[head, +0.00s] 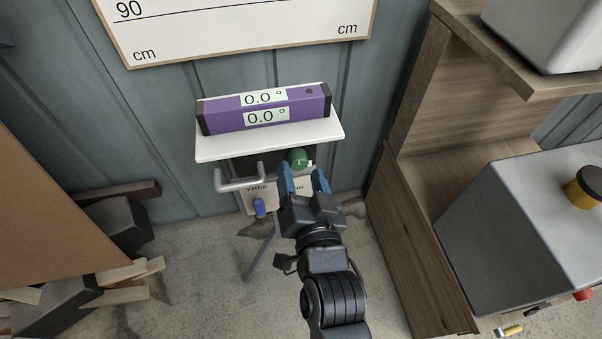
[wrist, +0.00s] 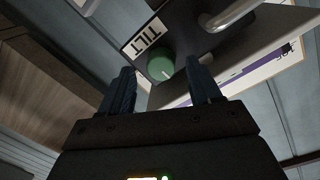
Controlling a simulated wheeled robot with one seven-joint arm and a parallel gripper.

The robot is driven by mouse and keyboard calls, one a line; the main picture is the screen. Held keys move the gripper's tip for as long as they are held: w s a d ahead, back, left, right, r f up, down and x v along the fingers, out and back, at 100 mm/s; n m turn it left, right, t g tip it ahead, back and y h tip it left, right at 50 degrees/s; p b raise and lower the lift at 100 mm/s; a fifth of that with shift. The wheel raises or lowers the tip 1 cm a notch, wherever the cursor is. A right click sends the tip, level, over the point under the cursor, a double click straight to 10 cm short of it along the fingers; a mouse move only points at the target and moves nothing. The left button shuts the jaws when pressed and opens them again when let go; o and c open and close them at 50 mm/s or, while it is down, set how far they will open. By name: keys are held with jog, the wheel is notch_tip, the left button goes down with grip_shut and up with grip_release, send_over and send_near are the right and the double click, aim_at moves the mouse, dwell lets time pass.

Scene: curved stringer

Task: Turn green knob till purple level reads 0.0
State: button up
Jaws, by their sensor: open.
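The purple level (head: 265,108) rests on a white shelf plate (head: 270,139) in the head view, and both its displays read 0.0 °. The green knob (head: 298,158) is just under the plate's front edge. It also shows in the wrist view (wrist: 161,67), beside a label reading TILT, with a pale mark on its face. My gripper (head: 305,178) is open, its two blue fingers pointing at the knob from below. In the wrist view the gripper (wrist: 160,88) has its fingertips on either side of and short of the knob, with a visible gap.
A grey bent handle (head: 238,182) and a blue knob (head: 260,207) sit left of my gripper on the stand. A wooden shelf unit (head: 425,220) and a grey box (head: 530,225) stand at the right. Wood pieces (head: 120,280) lie at the left.

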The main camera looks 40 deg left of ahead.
jog(key=v, duration=0.6)
jog(key=shift+s+d+b, duration=0.3)
jog(key=shift+s+b, duration=0.05)
jog(key=s+d+r+m+t+h+p, duration=0.1)
jog(key=s+d+m+t+h+p, duration=0.2)
jog(key=d, duration=0.9)
jog(key=s+d+r+t+h+p, duration=0.15)
jog(key=s+d+h, duration=0.35)
jog(key=d, duration=0.7)
jog(key=s+d+r+h+p, duration=0.4)
jog(key=s+d+r+p, duration=0.1)
jog(key=s+d+r, duration=0.7)
jog(key=shift+s+d+r+m+g+h, duration=0.3)
jog(key=shift+s+d+r+g+h, duration=0.15)
jog(key=shift+s, duration=0.8)
